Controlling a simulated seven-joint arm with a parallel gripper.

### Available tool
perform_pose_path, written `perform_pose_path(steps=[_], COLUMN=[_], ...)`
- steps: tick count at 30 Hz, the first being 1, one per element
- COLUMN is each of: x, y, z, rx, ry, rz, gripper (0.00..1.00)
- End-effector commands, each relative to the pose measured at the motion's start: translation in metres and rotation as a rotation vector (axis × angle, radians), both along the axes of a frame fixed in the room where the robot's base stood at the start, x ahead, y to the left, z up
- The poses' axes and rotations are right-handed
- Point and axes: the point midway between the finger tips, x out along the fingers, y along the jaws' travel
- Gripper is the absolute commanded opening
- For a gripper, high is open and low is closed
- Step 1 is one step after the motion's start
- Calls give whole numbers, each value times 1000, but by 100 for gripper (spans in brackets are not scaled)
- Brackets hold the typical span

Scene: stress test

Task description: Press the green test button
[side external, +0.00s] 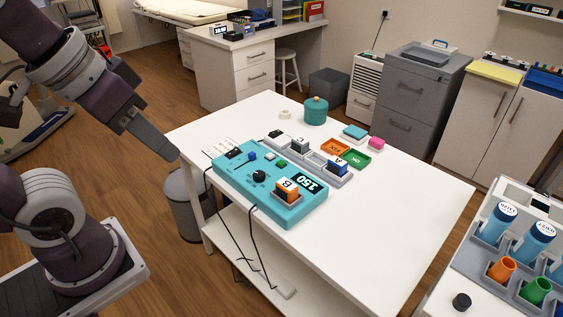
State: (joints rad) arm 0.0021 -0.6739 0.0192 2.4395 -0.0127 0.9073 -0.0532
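A turquoise test device (235,180) lies on the white table (400,200). A small green button (282,164) shows on its top face, near the back edge. A small light piece with a green top (268,158) is just left of it; I cannot read any label on either. The device also has a blue-tipped lever (250,157), a black knob (259,175), a display reading 150 (307,183) and an orange block marked B (288,189). My gripper (173,155) is at the table's left edge, left of the device and apart from it. Its finger opening cannot be made out.
A grey slotted rack (312,160) with blocks lies behind the device. Orange (335,147) and green (357,158) trays and a teal jar (316,111) stand further back. Black cables (254,235) hang off the front edge. The table's right side is clear.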

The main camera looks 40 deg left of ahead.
Motion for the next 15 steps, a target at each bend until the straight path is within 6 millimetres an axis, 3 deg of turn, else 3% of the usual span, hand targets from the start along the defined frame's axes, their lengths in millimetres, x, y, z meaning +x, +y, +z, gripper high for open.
perform_pose_path(steps=[3, 8, 11, 15], x=[46, 125, 172, 232], y=[4, 19, 31, 50], z=[16, 20, 9, -21], rx=[-104, -232, -282, -317], ry=[68, 163, 211, 267], rz=[154, 430, 599, 821], gripper=[0, 0, 0, 0])
